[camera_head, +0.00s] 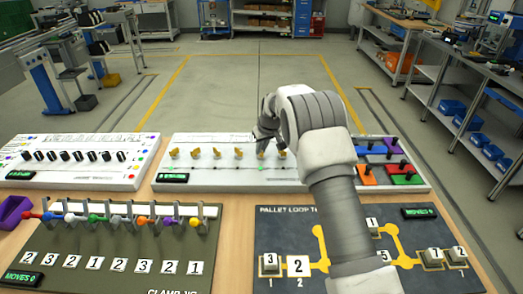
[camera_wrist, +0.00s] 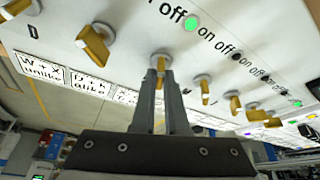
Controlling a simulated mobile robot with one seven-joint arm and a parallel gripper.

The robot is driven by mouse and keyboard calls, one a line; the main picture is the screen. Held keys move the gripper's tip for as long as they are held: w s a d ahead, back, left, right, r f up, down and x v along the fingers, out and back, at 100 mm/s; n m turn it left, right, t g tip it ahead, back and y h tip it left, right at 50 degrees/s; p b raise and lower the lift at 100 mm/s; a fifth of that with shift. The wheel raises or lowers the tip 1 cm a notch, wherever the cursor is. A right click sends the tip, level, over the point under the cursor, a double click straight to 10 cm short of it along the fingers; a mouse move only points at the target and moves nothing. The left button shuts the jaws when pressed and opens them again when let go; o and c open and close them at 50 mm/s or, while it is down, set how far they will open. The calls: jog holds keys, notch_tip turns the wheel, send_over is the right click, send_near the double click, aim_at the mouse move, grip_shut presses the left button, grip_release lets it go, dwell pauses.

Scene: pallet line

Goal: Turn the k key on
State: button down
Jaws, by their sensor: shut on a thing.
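A white key panel (camera_head: 200,180) with a row of yellow keys stands at the back middle of the bench. My gripper (camera_head: 265,138) is over the right part of this row. In the wrist view my gripper's fingers (camera_wrist: 160,84) are shut on a yellow key (camera_wrist: 160,62) in its round socket. The letter by this key is hidden or unreadable, so I cannot tell that it is the k key. Other yellow keys (camera_wrist: 95,44) sit on both sides. A green light (camera_wrist: 192,23) shows between "off" and "on" print near the held key.
A white knob panel (camera_head: 75,165) stands left, and coloured blocks with dark knobs (camera_head: 390,160) stand right. A clamp jig (camera_head: 110,245) and a pallet loop board (camera_head: 280,235) lie in front. My arm covers part of the loop board and key panel.

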jog(key=m, duration=0.2)
jog(key=m+h, duration=0.1)
jog(key=shift+a+m, duration=0.2)
jog(key=shift+m, duration=0.2)
jog(key=m+h, duration=0.2)
jog(key=m, duration=0.1)
jog(key=shift+m, duration=0.3)
jog(key=m+h, duration=0.1)
jog(key=m, duration=0.2)
jog(key=m+h, duration=0.1)
jog(key=m, duration=0.2)
jog(key=shift+a+m+g, duration=0.15)
jog(key=shift+m+g, duration=0.15)
jog(key=shift+g, duration=0.1)
jog(key=c, duration=0.9)
grip_release()
jog(key=shift+c, duration=0.2)
jog(key=shift+r, duration=0.1)
jog(key=v, duration=1.7)
jog(key=shift+w+a, duration=0.15)
jog(key=shift+a, duration=0.1)
